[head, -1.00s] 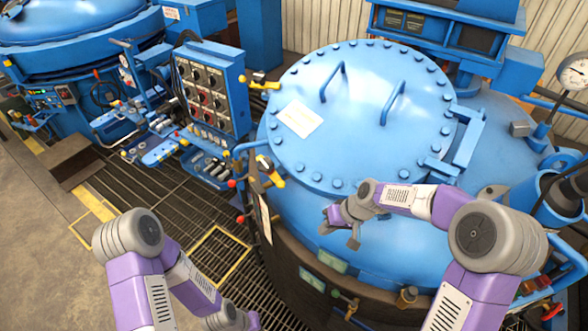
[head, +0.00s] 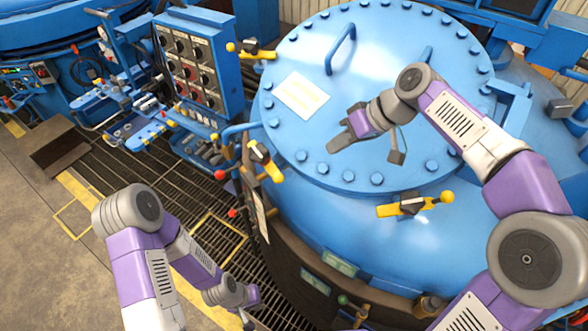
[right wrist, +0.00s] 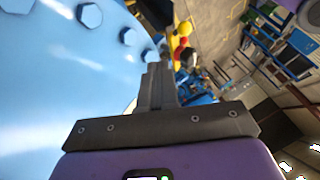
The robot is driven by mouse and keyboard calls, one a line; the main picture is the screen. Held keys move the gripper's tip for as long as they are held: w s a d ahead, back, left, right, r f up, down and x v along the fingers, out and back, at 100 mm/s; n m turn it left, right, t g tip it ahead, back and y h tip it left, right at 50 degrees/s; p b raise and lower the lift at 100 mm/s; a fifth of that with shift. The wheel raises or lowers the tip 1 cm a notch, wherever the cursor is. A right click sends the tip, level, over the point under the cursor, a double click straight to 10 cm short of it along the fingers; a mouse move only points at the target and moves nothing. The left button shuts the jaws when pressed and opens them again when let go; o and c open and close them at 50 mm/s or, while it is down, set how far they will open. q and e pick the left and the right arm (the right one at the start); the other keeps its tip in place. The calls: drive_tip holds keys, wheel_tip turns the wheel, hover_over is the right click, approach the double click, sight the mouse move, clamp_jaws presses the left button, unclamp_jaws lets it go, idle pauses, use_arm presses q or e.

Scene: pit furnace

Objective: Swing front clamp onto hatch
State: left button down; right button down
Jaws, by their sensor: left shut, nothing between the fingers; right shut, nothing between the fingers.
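The round blue hatch (head: 330,100) lies closed on the furnace, with bolts around its rim. The front clamp (head: 415,206), yellow with a black middle and a ball end, sits just outside the near rim. It lies roughly along the rim rather than across it. My right gripper (head: 337,145) is shut and empty above the near part of the hatch, up and left of the front clamp and apart from it. Its shut fingers show in the right wrist view (right wrist: 158,90), with the hatch at left. My left gripper (head: 247,320) is shut and empty, low over the floor grating.
Another yellow clamp (head: 264,160) stands at the hatch's left side, and one (head: 250,50) at its upper left. Two blue handles rise from the lid, one (head: 341,48) in clear view. A control panel (head: 190,65) stands at left.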

drive_tip(key=x, duration=1)
drive_tip(key=shift+w+f, duration=0.15)
drive_tip(key=shift+s+a+f, duration=0.15)
drive_tip(key=shift+s+a, duration=0.05)
drive_tip(key=shift+a, duration=0.45)
drive_tip(key=shift+s+a+f, duration=0.1)
drive_tip(key=shift+s+a, duration=0.15)
drive_tip(key=shift+a, duration=0.35)
drive_tip(key=shift+s+a+f, duration=0.15)
drive_tip(key=shift+s+a, duration=0.05)
drive_tip(key=shift+a, duration=0.45)
